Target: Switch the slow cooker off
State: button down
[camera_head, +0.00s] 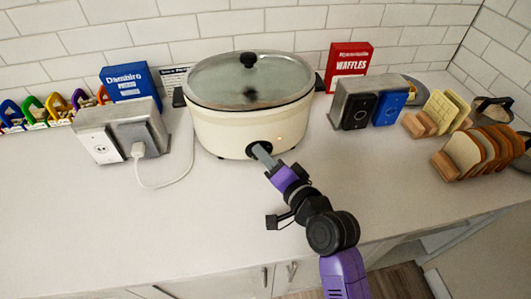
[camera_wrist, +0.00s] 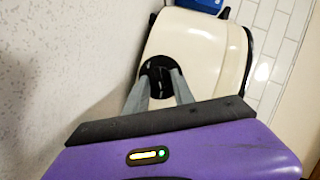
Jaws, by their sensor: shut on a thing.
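The slow cooker (camera_head: 233,134) is a cream oval pot with a glass lid (camera_head: 247,80) and a black lid knob. It stands on the counter against the tiled wall. It also fills the upper middle of the wrist view (camera_wrist: 195,45). A black round control knob (camera_wrist: 157,69) sits low on its front, with a small lit spot to its right in the head view. My gripper (camera_head: 262,150) reaches the cooker's front, and its grey fingers (camera_wrist: 162,80) are shut on the control knob. The fingers partly hide the knob, so its setting cannot be read.
A red waffles box (camera_head: 350,58), a toaster (camera_head: 350,100) and bread racks (camera_head: 450,165) stand to the right. The front counter is clear.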

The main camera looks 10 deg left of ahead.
jog(key=n+p, duration=0.1)
jog(key=n+h+p, duration=0.1)
jog(key=p, duration=0.1)
jog(key=shift+a+r, duration=0.1)
jog(key=shift+r, duration=0.3)
jog(key=n+h+p, duration=0.1)
jog(key=n+p, duration=0.1)
jog(key=p, duration=0.1)
jog(key=shift+a+n+h, duration=0.15)
jog(key=shift+n+h, duration=0.15)
jog(key=shift+s+a+n+h+p, duration=0.15)
jog(key=shift+n+h+p, duration=0.45)
jog(key=shift+n, duration=0.3)
jog(key=shift+a+f+n+h, duration=0.1)
jog(key=shift+n+h, duration=0.7)
jog(key=shift+n, duration=0.3)
jog(key=c, duration=1.1)
grip_release()
jog(key=shift+o, duration=0.2)
jog(key=shift+s, duration=0.1)
